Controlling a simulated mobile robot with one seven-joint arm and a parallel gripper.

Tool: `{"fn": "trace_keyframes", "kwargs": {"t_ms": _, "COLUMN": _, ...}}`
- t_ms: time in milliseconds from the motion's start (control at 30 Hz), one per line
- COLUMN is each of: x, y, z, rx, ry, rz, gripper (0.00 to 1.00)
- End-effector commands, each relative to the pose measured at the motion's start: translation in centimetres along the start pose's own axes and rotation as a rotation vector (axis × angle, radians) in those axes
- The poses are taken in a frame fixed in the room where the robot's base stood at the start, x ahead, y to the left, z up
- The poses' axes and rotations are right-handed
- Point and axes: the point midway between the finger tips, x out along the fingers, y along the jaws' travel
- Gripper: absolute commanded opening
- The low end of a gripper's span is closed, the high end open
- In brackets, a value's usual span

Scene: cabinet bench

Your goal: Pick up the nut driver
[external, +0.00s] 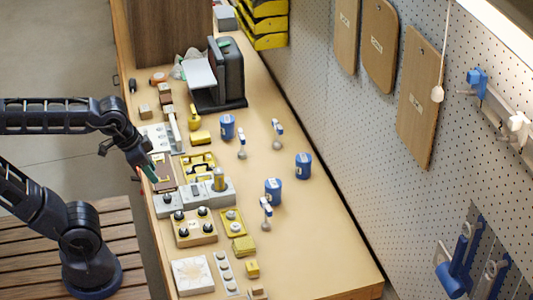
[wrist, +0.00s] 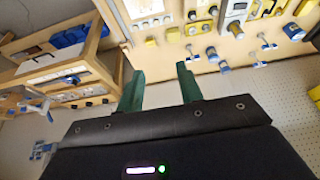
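I cannot pick out a nut driver with certainty. A small dark handle-like item (external: 132,85) lies at the left edge of the bench in the external view, too small to identify. My gripper (external: 151,172) is over the bench's left edge, beside the yellow and grey parts. In the wrist view my gripper (wrist: 157,80) shows two green fingers spread apart with nothing between them. The bench's edge and its items lie beyond the fingertips at the top of that view.
The wooden bench (external: 310,255) has bare room on its right side. Several blue cans (external: 303,165) stand mid-bench. Grey switch boxes (external: 207,192) and a yellow button box (external: 195,228) crowd the left edge. A black machine (external: 231,75) stands farther back. A pegboard (external: 375,190) borders the right.

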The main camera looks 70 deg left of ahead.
Motion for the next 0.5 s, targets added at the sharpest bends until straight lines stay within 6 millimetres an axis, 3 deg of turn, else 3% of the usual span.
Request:
{"fn": "trace_keyframes", "kwargs": {"t_ms": 100, "x": 0.00, "y": 0.00, "z": 0.00, "rx": 0.000, "ry": 0.000, "rz": 0.000, "gripper": 0.36}}
{"fn": "trace_keyframes", "kwargs": {"t_ms": 167, "x": 0.00, "y": 0.00, "z": 0.00, "rx": 0.000, "ry": 0.000, "rz": 0.000, "gripper": 0.42}}
{"fn": "trace_keyframes", "kwargs": {"t_ms": 500, "x": 0.15, "y": -0.05, "z": -0.39, "rx": 0.014, "ry": -0.005, "rz": -0.001, "gripper": 0.42}}
